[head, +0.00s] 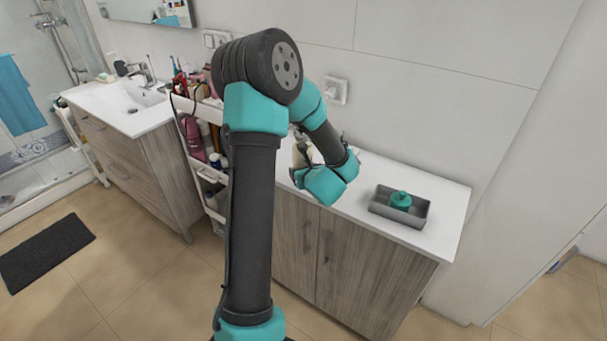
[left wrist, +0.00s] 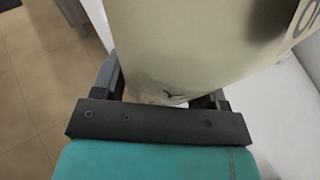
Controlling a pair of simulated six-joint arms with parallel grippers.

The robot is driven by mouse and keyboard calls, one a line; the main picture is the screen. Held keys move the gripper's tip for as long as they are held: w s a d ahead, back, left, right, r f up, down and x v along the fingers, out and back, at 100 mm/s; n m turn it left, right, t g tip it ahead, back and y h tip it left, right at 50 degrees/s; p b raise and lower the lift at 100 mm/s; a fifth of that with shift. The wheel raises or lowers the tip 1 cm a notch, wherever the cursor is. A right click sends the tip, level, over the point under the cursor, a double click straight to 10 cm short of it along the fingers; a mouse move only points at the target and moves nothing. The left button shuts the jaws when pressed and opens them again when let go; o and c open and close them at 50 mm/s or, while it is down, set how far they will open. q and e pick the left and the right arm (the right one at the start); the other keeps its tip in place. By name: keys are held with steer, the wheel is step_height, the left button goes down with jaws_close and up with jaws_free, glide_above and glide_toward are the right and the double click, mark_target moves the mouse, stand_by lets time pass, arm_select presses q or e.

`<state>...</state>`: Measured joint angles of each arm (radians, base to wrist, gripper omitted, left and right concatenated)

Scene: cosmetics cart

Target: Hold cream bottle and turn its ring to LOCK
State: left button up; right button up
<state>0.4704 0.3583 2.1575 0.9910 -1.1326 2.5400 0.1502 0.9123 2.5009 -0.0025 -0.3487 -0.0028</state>
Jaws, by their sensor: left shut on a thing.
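The cream bottle (left wrist: 190,45) fills the upper part of the left wrist view as a large pale, cream-coloured body with dark lettering at its right edge. My left gripper (left wrist: 165,96) is shut on it, with a dark finger on either side. In the head view, a small pale piece of what looks like the bottle (head: 299,153) shows beside my teal wrist, above the white counter (head: 447,203). My arm and wrist hide most of it there. The ring and any LOCK mark cannot be made out. My right gripper is in neither view.
A grey tray (head: 416,217) holding a teal object (head: 401,200) sits on the counter's right part. A narrow cart (head: 207,172) with several bottles stands left of my arm, between the counter and the sink cabinet (head: 122,160). A wall rises behind.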

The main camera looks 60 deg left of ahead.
arm_select(q)
steer(key=shift+w+a+f, duration=0.55)
steer(key=shift+w+a, duration=0.6)
steer(key=shift+a, duration=0.6)
steer(key=shift+w+a+f, duration=0.6)
steer(key=shift+w+a, duration=0.55)
steer(key=shift+a, duration=0.55)
steer(key=shift+w+a+f, duration=0.55)
steer(key=shift+w+a, duration=0.6)
steer(key=shift+a, duration=0.6)
steer(key=shift+f, duration=0.3)
steer(key=o, duration=1.2)
steer(key=shift+o, duration=0.2)
steer(key=v, duration=1.2)
